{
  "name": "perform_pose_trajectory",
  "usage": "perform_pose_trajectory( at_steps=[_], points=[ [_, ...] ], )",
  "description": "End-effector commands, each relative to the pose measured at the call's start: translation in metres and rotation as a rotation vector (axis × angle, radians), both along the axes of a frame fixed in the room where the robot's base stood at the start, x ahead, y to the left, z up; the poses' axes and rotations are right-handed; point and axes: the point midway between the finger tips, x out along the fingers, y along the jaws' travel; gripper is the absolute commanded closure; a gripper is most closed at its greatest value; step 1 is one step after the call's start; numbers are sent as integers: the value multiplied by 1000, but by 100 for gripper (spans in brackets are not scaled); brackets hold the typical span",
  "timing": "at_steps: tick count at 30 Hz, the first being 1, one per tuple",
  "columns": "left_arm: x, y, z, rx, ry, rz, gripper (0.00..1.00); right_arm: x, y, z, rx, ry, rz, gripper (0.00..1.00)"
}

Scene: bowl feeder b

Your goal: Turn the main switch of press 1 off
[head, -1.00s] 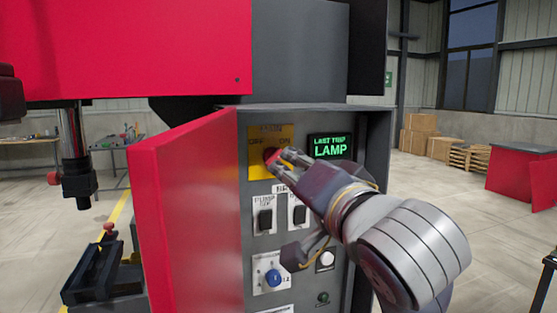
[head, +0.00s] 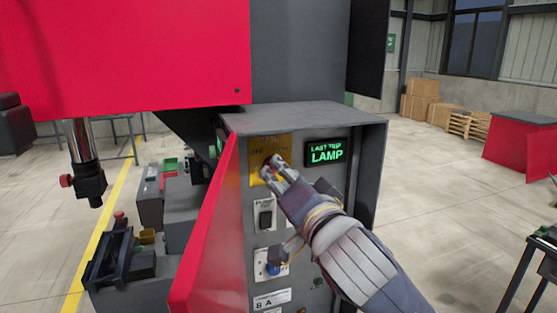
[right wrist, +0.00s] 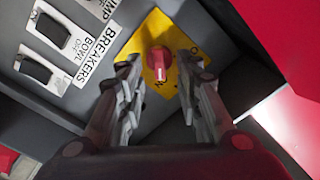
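The main switch is a red knob (right wrist: 158,62) on a yellow plate (right wrist: 150,32), seen in the right wrist view. Its white mark points toward a label that reads like ON. In the head view the yellow plate (head: 258,146) is at the top left of the press's panel, and the knob is mostly hidden by my fingers. My right gripper (head: 271,167) is in front of the plate. In the right wrist view its fingers (right wrist: 158,85) are apart, with the knob between and just beyond the tips. Contact cannot be told. My left gripper is not in view.
The cabinet's red door (head: 212,232) stands open left of the panel. A lit green lamp display (head: 326,152) is right of the plate. Black breaker switches (head: 265,217) and a blue knob (head: 273,268) are below. The cabinet edge (head: 372,170) bounds the right.

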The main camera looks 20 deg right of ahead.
Motion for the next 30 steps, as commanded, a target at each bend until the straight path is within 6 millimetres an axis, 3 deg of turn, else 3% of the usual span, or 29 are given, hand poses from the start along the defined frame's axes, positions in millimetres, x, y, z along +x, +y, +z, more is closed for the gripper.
perform_pose_trajectory(
  at_steps=[6, 17, 21, 30],
  points=[
    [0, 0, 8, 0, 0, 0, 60, 23, 1, 0, -1, 1, -1, 68],
    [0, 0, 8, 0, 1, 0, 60, 27, 1, -1, 0, 0, 0, 68],
    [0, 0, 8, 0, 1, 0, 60, 27, 1, 0, 0, 0, 0, 98],
    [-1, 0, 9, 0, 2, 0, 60, 27, 1, 0, -5, 1, -1, 100]
  ],
)
